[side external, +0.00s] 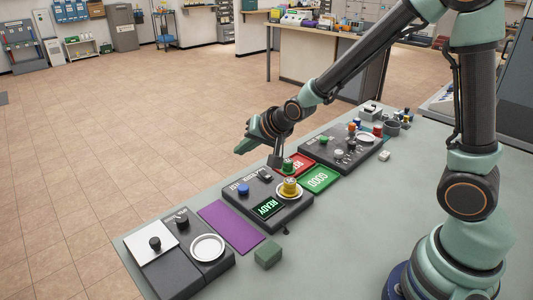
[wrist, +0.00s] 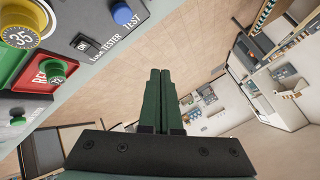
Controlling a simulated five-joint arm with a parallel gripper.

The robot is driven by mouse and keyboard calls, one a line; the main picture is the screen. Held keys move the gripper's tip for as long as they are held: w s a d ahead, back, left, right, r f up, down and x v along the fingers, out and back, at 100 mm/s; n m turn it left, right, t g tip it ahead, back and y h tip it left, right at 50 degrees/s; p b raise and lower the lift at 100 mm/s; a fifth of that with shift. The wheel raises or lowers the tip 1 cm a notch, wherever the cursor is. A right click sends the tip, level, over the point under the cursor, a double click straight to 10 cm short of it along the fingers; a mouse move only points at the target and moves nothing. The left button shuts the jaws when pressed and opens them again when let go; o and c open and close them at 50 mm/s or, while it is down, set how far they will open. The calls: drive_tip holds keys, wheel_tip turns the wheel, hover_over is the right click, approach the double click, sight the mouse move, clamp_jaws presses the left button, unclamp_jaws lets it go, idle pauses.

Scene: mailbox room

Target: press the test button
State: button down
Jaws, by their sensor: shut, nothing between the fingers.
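The blue test button (side external: 243,188) sits on the dark tester panel (side external: 296,210), beside a lit green READY display (side external: 267,207). In the wrist view the same blue button (wrist: 123,14), labelled TEST, is at the top, left of my fingers. My gripper (side external: 241,149) is shut and empty. It is in the air beyond the tester panel's far edge, above and apart from the button, with its fingers pointing left. In the wrist view the closed green fingers (wrist: 160,73) show against the floor and far shelves.
A green-topped piece (side external: 287,165) stands on the red mat (side external: 299,160). A green GOOD mat (side external: 320,179), a purple mat (side external: 232,227) and a green block (side external: 267,254) lie nearby.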

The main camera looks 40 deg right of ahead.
sight(246, 189)
drive_tip(key=shift+f, duration=4.4)
drive_tip(key=shift+f, duration=0.1)
drive_tip(key=shift+f, duration=0.3)
drive_tip(key=shift+f, duration=0.55)
drive_tip(key=shift+r, duration=0.95)
